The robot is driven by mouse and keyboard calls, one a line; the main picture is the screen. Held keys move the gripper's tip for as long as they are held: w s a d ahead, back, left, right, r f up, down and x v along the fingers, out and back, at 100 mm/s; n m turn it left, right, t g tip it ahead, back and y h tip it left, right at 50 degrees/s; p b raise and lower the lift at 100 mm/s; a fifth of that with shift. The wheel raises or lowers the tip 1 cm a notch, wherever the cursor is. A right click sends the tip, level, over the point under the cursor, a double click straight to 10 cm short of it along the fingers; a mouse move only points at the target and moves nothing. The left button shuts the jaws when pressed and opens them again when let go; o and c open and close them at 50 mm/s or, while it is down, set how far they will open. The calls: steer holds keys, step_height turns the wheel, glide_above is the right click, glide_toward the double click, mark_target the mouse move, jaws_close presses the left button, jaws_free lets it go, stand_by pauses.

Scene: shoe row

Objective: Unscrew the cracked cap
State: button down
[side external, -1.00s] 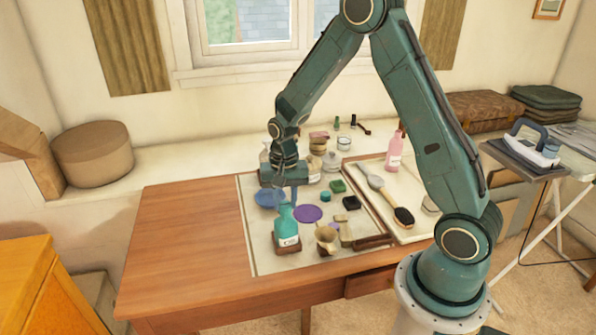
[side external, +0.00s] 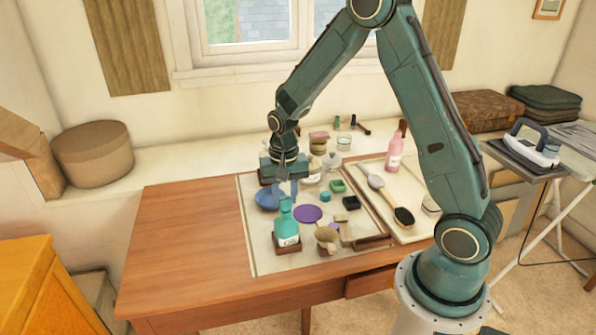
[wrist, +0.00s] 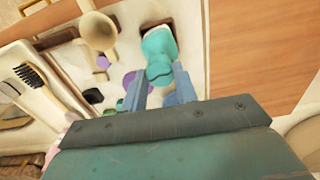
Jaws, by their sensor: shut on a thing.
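A teal bottle (side external: 286,230) with a white label stands upright in a brown square holder (side external: 288,248) on the pale mat. It also shows in the wrist view (wrist: 158,44). Its teal cap (wrist: 160,74) lies between the two blue fingers of my gripper (wrist: 160,80). In the side view my gripper (side external: 286,197) reaches down over the bottle top from above, shut on the cap. The crack is too small to make out, and the fingers partly hide the cap.
A purple disc (side external: 307,214), a blue dish (side external: 268,199) and a wooden-coloured cup (side external: 327,236) are close around the bottle. A tray (side external: 423,231) with brushes lies to the right. The table's left side (side external: 190,235) is bare.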

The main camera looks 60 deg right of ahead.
steer(key=shift+r, duration=0.2)
steer(key=shift+w, duration=0.1)
stand_by(0.4)
steer(key=shift+w+d+f, duration=0.1)
steer(key=shift+w+d, duration=0.2)
steer(key=shift+w, duration=0.1)
steer(key=w+d+f+m, duration=0.1)
steer(key=w+d+f, duration=0.2)
steer(key=w+d, duration=0.3)
steer(key=w+d+f+m, duration=0.1)
steer(key=w+d+f, duration=0.2)
steer(key=w+d, duration=0.4)
steer(key=shift+w+f+m, duration=0.3)
steer(key=shift+f, duration=0.05)
steer(key=shift+f, duration=0.2)
steer(key=shift+f, duration=2.8)
steer(key=shift+f, duration=0.4)
